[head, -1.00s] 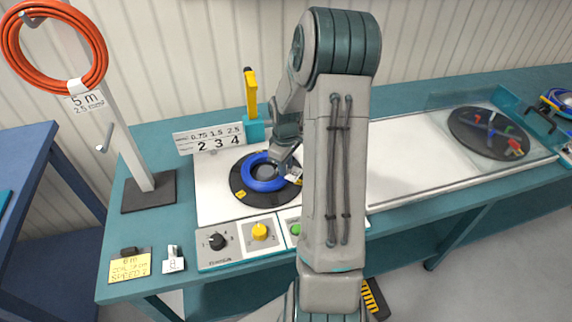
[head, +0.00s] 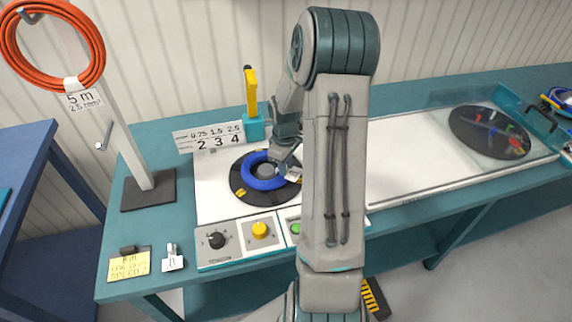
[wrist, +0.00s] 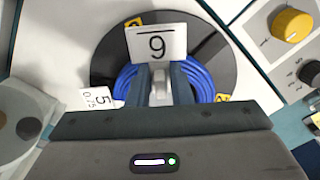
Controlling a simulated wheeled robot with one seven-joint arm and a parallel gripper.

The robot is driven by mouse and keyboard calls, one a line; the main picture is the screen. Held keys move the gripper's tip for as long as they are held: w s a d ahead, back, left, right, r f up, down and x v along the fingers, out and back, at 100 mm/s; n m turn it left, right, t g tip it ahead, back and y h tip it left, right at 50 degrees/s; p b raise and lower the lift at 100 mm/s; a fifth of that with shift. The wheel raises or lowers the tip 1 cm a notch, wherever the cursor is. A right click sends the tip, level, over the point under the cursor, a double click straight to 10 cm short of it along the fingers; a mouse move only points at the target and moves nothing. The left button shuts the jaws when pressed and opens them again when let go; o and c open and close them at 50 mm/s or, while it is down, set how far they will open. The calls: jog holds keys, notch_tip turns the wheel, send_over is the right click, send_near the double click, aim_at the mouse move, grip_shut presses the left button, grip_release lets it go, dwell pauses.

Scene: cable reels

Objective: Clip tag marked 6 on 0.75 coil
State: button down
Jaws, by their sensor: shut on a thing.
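The blue cable coil (head: 262,184) lies on the black turntable disc (head: 236,190); it also shows in the wrist view (wrist: 206,82). A white label reading 5 and 0.75 (wrist: 97,98) is at the coil's edge in the wrist view. My gripper (wrist: 160,72) is shut on the clip of a white tag (wrist: 157,42). The tag's underlined digit appears upside down and reads as 6. The tag and fingers are over the coil's ring; whether the clip grips the cable is hidden. In the head view my arm partly covers the gripper.
A sign (head: 210,138) and a yellow-handled tool (head: 251,92) stand behind the turntable. A control panel (head: 240,240) is in front. A small white tag (head: 172,258) and yellow note (head: 130,264) lie at left. An orange coil (head: 95,55) hangs on a stand.

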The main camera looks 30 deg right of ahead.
jog(key=shift+f+b, duration=0.8)
jog(key=shift+f, duration=0.25)
dwell(0.5)
jog(key=shift+s+f, duration=0.2)
dwell(0.3)
jog(key=c, duration=1.2)
grip_release()
jog(key=shift+w+a+f, duration=0.1)
jog(key=shift+c, duration=0.2)
jog(key=o, duration=0.4)
jog(key=shift+c, duration=0.2)
